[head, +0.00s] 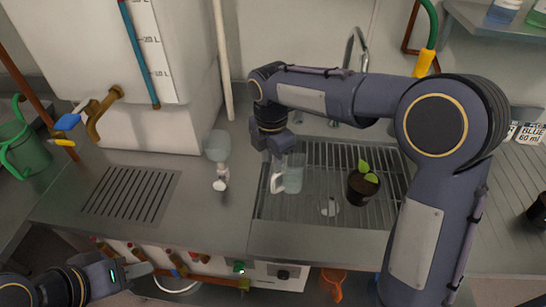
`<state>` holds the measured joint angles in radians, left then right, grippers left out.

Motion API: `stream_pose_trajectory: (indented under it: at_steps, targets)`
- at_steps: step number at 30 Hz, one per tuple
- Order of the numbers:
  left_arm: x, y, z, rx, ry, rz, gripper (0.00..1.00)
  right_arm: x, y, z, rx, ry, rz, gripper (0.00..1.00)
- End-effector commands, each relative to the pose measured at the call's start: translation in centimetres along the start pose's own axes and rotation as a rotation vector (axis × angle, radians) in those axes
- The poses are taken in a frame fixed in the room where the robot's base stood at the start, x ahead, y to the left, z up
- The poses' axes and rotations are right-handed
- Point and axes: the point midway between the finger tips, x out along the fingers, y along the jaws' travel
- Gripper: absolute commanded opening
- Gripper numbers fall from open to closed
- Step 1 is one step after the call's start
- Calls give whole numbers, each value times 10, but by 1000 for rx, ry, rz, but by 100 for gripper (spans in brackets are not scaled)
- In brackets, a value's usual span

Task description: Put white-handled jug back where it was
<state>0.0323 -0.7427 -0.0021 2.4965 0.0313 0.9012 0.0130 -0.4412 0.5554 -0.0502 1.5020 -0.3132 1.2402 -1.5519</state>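The white-handled jug (293,177) is a clear, pale-blue vessel with its white handle on the left side. It is over the left part of the sink's drain grid (330,215). My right gripper (280,150) points down at the jug's top, and its fingers overlap the rim in the head view. Whether they are closed on it, and whether the jug is resting or raised, I cannot tell. My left gripper (140,270) is low at the left, in front of the counter and away from the jug; its finger gap is not clear.
A potted seedling (362,185) stands on the grid right of the jug. A translucent cup-like item with a white lower part (219,150) is left of the sink. A slotted drain plate (130,194) and bare counter lie further left. An orange-handled item (333,281) is below the front edge.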

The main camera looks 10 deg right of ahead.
Motion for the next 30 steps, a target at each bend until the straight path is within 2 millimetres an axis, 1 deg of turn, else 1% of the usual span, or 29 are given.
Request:
stream_pose_trajectory:
  at_steps: [3,7,9,11,14,15,17,18,20,21,24,27,30]
  targets:
    - [0,0,0,0,0,0,36,-6,0,0,-1,0,1,33]
    - [0,0,0,0,0,0,36,-7,-1,0,7,2,2,33]
    - [0,0,0,0,0,0,36,-11,-8,5,53,12,14,33]
    - [0,0,0,0,0,0,36,-19,-21,11,138,31,34,33]
    - [0,0,0,0,0,0,36,-35,-57,26,384,87,85,33]
    - [0,0,0,0,0,0,36,-41,-76,31,509,118,109,33]
    - [0,0,0,0,0,0,36,-49,-108,36,716,172,143,33]
    - [0,0,0,0,0,0,36,-52,-128,37,854,210,164,33]
    - [0,0,0,0,0,0,36,-55,-157,37,1062,271,193,33]
    - [0,0,0,0,0,0,36,-55,-176,34,1199,314,209,33]
    - [0,0,0,0,0,0,36,-50,-216,24,1523,424,242,33]
    - [0,0,0,0,0,0,36,-40,-245,12,1791,528,263,33]
    - [0,0,0,0,0,0,36,-30,-262,1,1983,611,271,33]
